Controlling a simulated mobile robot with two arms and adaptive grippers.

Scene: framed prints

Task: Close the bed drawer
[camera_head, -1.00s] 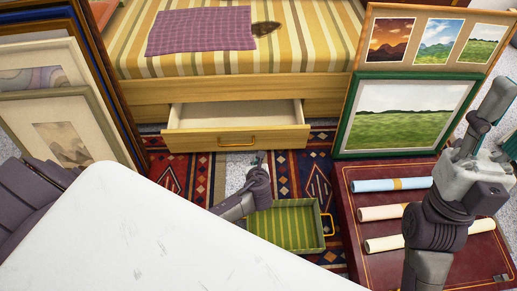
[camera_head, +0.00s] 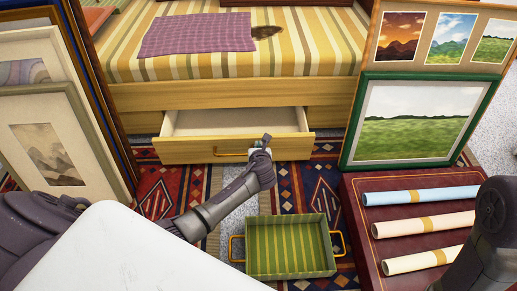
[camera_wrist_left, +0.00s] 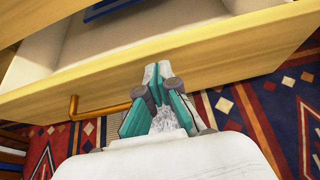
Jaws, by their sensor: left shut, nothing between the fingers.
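The bed drawer (camera_head: 190,152) is pulled open below the striped bed, and its white inside shows. Its orange handle (camera_head: 231,152) is on the front panel. In the left wrist view the drawer front (camera_wrist_left: 200,58) crosses the picture, with the handle (camera_wrist_left: 75,108) left of the fingers. My left gripper (camera_head: 264,143) is shut and empty at the drawer front, just right of the handle. Its fingertips (camera_wrist_left: 155,75) reach the panel's face or nearly so; I cannot tell whether they touch. My right gripper is out of view; only part of my right arm shows at the lower right.
A green striped tray (camera_head: 290,247) sits on the patterned rug in front of the drawer. A dark red case (camera_head: 355,215) with rolled prints stands right. Framed prints lean at left (camera_head: 60,150) and right (camera_head: 420,120). A blue item (camera_wrist_left: 105,8) lies inside the drawer.

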